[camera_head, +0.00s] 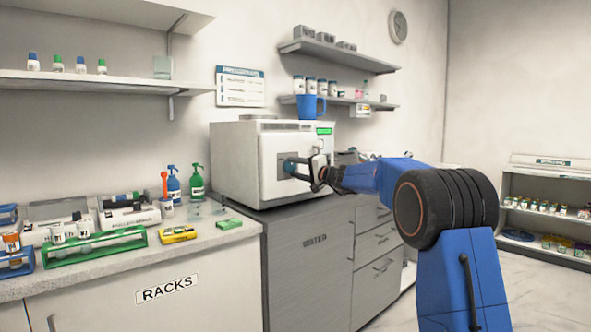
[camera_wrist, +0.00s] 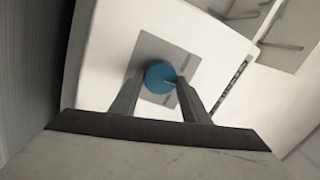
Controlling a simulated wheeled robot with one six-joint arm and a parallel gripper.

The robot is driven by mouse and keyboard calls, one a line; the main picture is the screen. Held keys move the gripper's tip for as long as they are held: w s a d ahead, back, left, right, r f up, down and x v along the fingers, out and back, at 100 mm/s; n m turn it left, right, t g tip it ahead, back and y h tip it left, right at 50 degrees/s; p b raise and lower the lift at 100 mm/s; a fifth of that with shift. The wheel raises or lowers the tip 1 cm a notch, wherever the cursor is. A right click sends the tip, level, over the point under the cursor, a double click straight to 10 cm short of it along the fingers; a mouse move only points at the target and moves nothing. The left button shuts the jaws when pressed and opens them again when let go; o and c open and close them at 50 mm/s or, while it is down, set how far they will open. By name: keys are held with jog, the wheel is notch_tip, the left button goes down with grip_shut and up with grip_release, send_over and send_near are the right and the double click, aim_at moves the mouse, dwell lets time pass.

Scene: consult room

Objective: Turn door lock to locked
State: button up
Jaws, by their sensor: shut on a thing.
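The door lock is a round blue knob (camera_wrist: 160,77) on a grey plate (camera_wrist: 168,55) in the wrist view. A dark line marks the knob's right side, and small lettering on the plate is too blurred to read. In the head view the knob (camera_head: 289,166) shows on the front door of a white box-shaped machine (camera_head: 237,165). My gripper (camera_head: 303,170) reaches it from the right; in the wrist view its fingers (camera_wrist: 160,88) stand on either side of the knob, shut on it. The knob's lower edge is partly hidden.
The machine stands on a grey cabinet (camera_head: 308,262) with drawers. A wall shelf (camera_head: 338,52) hangs above.

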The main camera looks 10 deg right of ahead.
jog(key=m, duration=0.5)
jog(key=shift+f+t+h, duration=0.1)
jog(key=shift+t+h, duration=0.2)
jog(key=shift+m, duration=2.8)
jog(key=shift+f, duration=0.1)
jog(key=o, duration=1)
jog(key=shift+o, duration=0.2)
jog(key=shift+s, duration=0.1)
jog(key=v, duration=1.7)
jog(key=shift+s+a, duration=0.15)
jog(key=shift+s, duration=0.1)
jog(key=shift+f, duration=0.1)
